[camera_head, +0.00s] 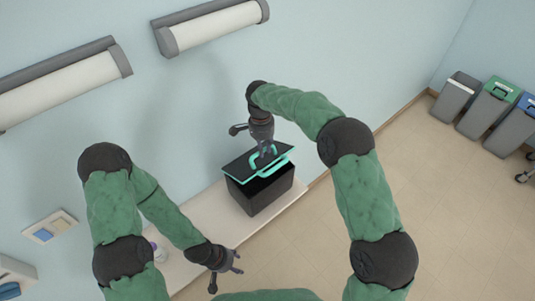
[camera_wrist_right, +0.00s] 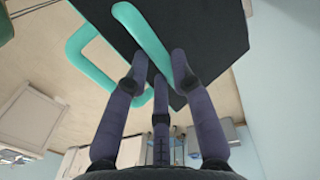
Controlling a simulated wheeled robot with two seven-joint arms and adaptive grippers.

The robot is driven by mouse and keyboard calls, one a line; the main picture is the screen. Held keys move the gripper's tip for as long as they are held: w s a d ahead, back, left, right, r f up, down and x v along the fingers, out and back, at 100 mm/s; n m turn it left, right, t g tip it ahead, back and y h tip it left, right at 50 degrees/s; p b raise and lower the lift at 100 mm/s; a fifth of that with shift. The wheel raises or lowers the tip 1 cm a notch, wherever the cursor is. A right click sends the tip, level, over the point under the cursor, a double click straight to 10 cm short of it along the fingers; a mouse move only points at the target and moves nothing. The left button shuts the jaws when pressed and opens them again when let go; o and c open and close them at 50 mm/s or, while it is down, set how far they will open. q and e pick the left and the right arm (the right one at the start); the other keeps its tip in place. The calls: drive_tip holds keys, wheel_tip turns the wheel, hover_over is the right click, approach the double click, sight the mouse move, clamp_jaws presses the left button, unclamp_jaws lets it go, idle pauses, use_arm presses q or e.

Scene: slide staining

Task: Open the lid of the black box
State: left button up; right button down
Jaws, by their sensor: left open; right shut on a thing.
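The black box (camera_head: 262,196) stands on a pale bench. Its dark lid (camera_head: 238,167) has teal edging and a teal handle (camera_head: 253,160). The lid looks raised and tilted, with a gap showing the box's dark inside at the front. My right gripper (camera_head: 265,151) is above the lid, shut on the lid's handle. In the right wrist view a teal bar (camera_wrist_right: 141,32) runs between my fingers, with the black lid (camera_wrist_right: 215,32) behind. A second teal handle (camera_wrist_right: 82,52) shows beside it. My left gripper (camera_head: 228,274) is open and empty, below and left of the box.
The bench (camera_head: 203,213) runs along the wall, with a small white bottle (camera_head: 158,252) partly behind my left arm. Several bins (camera_head: 490,108) stand far right. The floor (camera_head: 330,215) right of the bench is clear.

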drive_tip(key=shift+w+a+r, duration=0.45)
drive_tip(key=shift+w+a, duration=0.15)
drive_tip(key=shift+w, duration=0.15)
drive_tip(key=c, duration=1.4)
unclamp_jaws()
drive_tip(key=shift+f, duration=0.1)
drive_tip(key=o, duration=0.4)
drive_tip(key=shift+w, duration=0.1)
drive_tip(key=shift+c, duration=0.2)
drive_tip(key=shift+w+a, duration=0.15)
drive_tip(key=shift+w, duration=0.05)
drive_tip(key=shift+s+r, duration=0.2)
drive_tip(key=shift+r, duration=0.15)
wheel_tip(320, 180, up, 11)
drive_tip(key=shift+w+r, duration=0.15)
drive_tip(key=shift+w, duration=0.2)
drive_tip(key=shift+a, duration=0.1)
